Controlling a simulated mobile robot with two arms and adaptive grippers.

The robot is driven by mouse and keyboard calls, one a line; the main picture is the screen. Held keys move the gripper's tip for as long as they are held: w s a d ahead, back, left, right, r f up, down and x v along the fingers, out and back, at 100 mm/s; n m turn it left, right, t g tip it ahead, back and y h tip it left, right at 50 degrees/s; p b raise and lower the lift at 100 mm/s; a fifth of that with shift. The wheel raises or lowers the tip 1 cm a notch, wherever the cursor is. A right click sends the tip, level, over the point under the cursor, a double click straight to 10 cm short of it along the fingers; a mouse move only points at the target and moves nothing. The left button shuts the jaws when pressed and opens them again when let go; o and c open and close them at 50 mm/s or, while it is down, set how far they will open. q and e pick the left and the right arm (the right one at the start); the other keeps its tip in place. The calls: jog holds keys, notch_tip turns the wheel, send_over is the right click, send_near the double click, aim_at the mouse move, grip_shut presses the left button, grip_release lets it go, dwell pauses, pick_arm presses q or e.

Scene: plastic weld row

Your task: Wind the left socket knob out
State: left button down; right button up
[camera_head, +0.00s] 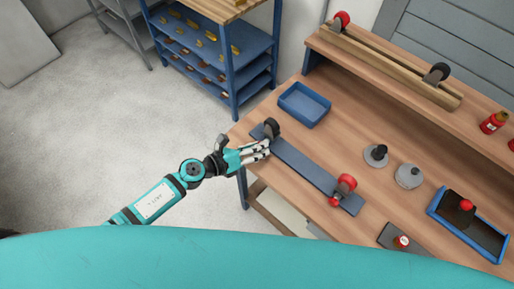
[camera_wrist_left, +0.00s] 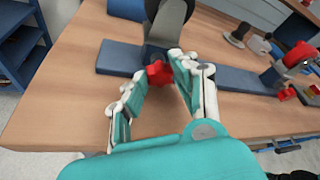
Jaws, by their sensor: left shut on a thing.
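The left socket (camera_head: 271,127) is a dark grey rounded piece at the far left end of a long blue-grey plate (camera_head: 304,167) on the wooden bench. It shows large at the top of the left wrist view (camera_wrist_left: 170,22). Its red knob (camera_wrist_left: 159,72) faces my left gripper (camera_head: 266,148). In the left wrist view the two fingers of that gripper (camera_wrist_left: 158,75) close on the knob from both sides. The fingers hide part of the knob, and in the head view they cover it. My right gripper is not in view.
A red socket (camera_head: 346,182) with a red knob stands at the plate's right end. A blue tray (camera_head: 304,104) lies close behind the left socket. Two grey weighted pieces and a blue bin (camera_head: 437,201) stand further right. A raised shelf runs along the back.

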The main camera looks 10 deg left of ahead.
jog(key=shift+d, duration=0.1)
pick_arm(q)
jog(key=c, duration=1)
grip_release()
jog(key=shift+c, duration=0.2)
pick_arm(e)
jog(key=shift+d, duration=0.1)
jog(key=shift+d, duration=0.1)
